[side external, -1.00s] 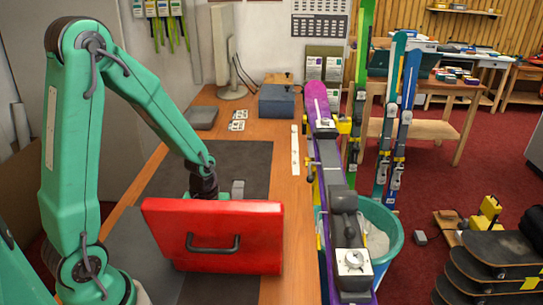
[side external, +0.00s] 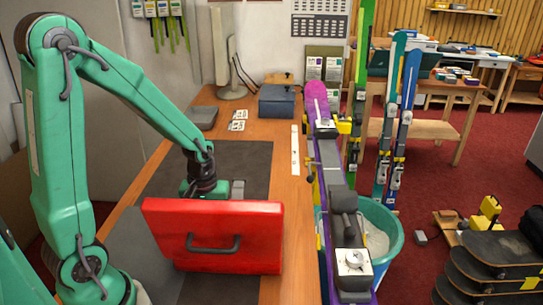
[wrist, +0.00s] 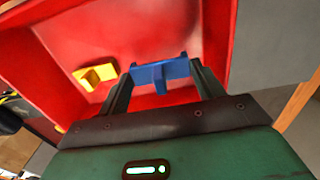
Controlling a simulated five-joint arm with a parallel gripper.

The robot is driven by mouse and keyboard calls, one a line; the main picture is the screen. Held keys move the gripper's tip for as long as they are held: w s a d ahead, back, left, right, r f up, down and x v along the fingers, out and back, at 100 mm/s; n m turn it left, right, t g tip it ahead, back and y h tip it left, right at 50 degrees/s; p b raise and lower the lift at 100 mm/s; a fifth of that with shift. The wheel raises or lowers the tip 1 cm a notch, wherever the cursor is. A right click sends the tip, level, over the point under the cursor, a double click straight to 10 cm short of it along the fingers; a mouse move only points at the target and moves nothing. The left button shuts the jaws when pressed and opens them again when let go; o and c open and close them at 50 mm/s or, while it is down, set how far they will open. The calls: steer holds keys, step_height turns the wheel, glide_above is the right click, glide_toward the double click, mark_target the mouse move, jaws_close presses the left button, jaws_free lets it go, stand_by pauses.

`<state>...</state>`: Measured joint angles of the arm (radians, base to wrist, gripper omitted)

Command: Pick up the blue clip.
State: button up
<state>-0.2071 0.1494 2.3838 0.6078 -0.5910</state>
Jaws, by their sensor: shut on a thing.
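The blue clip (wrist: 160,73) is between my gripper's two fingers in the wrist view, with the red box interior (wrist: 120,40) behind it. My gripper (wrist: 160,78) is shut on the clip. I cannot tell whether the clip touches the box floor.
A yellow piece (wrist: 96,75) lies in the red box, left of the clip. A grey block (side external: 238,188) lies on the dark mat (side external: 243,158) near the gripper. A purple ski (side external: 318,98) runs along the bench's right side. A blue-grey box (side external: 278,102) stands farther back.

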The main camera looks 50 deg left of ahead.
steer(key=shift+r, duration=3.25)
steer(key=shift+w+d+r, duration=0.15)
steer(key=shift+w+r, duration=0.05)
steer(key=shift+w, duration=0.3)
steer(key=w+d+r, duration=0.4)
steer(key=w, duration=0.2)
steer(key=w+d+r, duration=0.4)
steer(key=w, duration=0.2)
steer(key=w+d+r, duration=0.3)
steer(key=d+r, duration=0.1)
steer(key=d, duration=0.3)
steer(key=w+d+r, duration=0.4)
steer(key=d+r, duration=0.1)
steer(key=d, duration=0.2)
steer(key=shift+d, duration=0.15)
steer(key=shift+f, duration=0.25)
steer(key=shift+f, duration=3.3)
